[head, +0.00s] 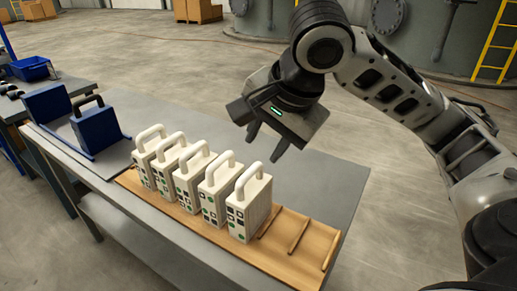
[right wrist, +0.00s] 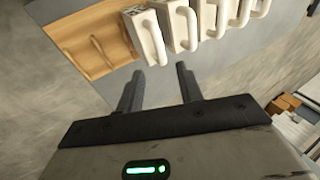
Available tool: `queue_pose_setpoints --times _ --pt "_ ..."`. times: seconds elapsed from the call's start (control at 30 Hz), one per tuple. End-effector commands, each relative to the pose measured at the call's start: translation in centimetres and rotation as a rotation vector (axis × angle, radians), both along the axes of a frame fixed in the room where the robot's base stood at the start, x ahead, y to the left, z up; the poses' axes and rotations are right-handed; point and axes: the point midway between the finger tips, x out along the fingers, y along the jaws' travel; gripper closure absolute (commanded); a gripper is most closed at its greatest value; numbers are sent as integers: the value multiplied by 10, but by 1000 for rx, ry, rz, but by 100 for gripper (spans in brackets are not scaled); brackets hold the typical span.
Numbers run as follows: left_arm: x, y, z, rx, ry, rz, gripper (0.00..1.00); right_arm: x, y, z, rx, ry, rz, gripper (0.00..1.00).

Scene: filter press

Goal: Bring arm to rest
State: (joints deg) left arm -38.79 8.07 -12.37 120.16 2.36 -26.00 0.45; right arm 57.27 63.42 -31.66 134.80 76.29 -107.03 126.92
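My right arm reaches in from the right in the head view. Its gripper (head: 267,140) hangs above the far side of the grey table (head: 325,190), fingers pointing down. The two fingers are apart with nothing between them. In the right wrist view, the open gripper (right wrist: 158,88) also shows empty, with the table edge and white blocks beyond it. The white handled blocks (head: 249,205) stand upright in a row on a wooden board (head: 187,222), apart from the gripper. My left gripper is not in view.
Empty slots with wooden dividers (head: 299,235) lie at the board's right end. Blue handled plates (head: 98,127) stand at the table's left. A blue bin (head: 32,69) sits on a side bench. Large tanks (head: 280,15) and a yellow ladder (head: 491,45) stand behind. Open floor lies beyond the table.

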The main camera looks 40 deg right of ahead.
Motion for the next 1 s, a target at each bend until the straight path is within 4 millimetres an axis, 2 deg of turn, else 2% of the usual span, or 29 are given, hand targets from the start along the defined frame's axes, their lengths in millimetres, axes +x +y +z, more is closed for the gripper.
queue_pose_setpoints --times 0.17,0.57,0.77,1.0 --pt "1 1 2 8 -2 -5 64 -5 0 10 -1 -1 0 63" --pt "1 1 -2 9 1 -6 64 -3 0 6 0 0 0 63" --pt "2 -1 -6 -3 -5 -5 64 7 0 -20 1 4 0 63" --pt "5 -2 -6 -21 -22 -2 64 28 1 -63 1 4 -1 63"
